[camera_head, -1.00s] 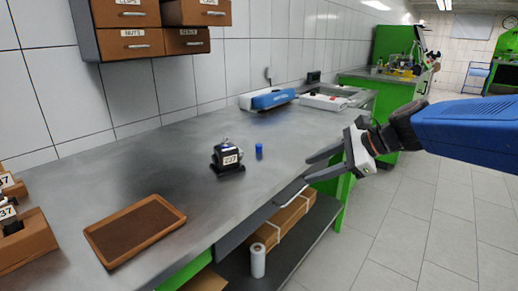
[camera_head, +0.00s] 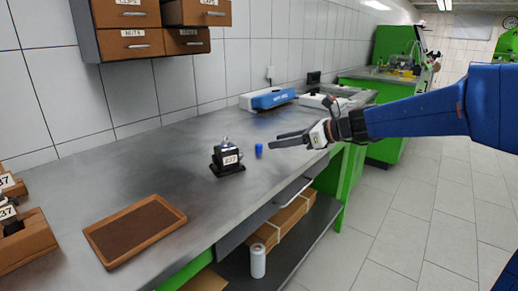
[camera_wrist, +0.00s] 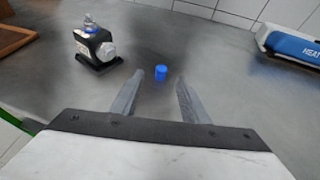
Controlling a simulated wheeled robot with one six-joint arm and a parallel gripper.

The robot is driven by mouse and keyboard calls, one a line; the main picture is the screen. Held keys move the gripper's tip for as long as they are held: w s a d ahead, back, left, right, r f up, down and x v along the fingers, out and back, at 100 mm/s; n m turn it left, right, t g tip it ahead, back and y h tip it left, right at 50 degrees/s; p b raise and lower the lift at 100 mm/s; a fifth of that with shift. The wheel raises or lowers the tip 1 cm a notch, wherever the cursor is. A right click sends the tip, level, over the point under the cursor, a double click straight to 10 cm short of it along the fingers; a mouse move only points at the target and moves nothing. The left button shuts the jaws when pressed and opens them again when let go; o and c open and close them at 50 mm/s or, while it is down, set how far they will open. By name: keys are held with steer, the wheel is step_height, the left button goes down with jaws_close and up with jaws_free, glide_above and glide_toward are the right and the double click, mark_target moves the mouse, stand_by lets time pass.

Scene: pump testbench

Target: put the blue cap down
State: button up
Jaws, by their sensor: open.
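The blue cap (camera_head: 259,149) stands on the grey workbench, just right of the small black pump (camera_head: 228,160) marked 237. In the wrist view the blue cap (camera_wrist: 161,72) sits on the bench beyond the fingertips, roughly in line with the gap between them. My gripper (camera_head: 276,140) is open and empty, to the right of the cap and apart from it. In the wrist view my gripper (camera_wrist: 160,82) shows its two fingers spread wide, with bare bench between them. The pump (camera_wrist: 95,47) also shows at upper left there.
A brown tray (camera_head: 136,230) lies at the bench's front left. Brown boxes (camera_head: 25,240) stand at the far left edge. A blue and white device (camera_head: 268,99) stands against the back wall. The bench (camera_head: 150,165) is clear around the cap and pump.

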mark_target(261, 145)
steer(key=shift+x, duration=4.5)
steer(key=shift+w+d+f, duration=0.15)
jaws_close()
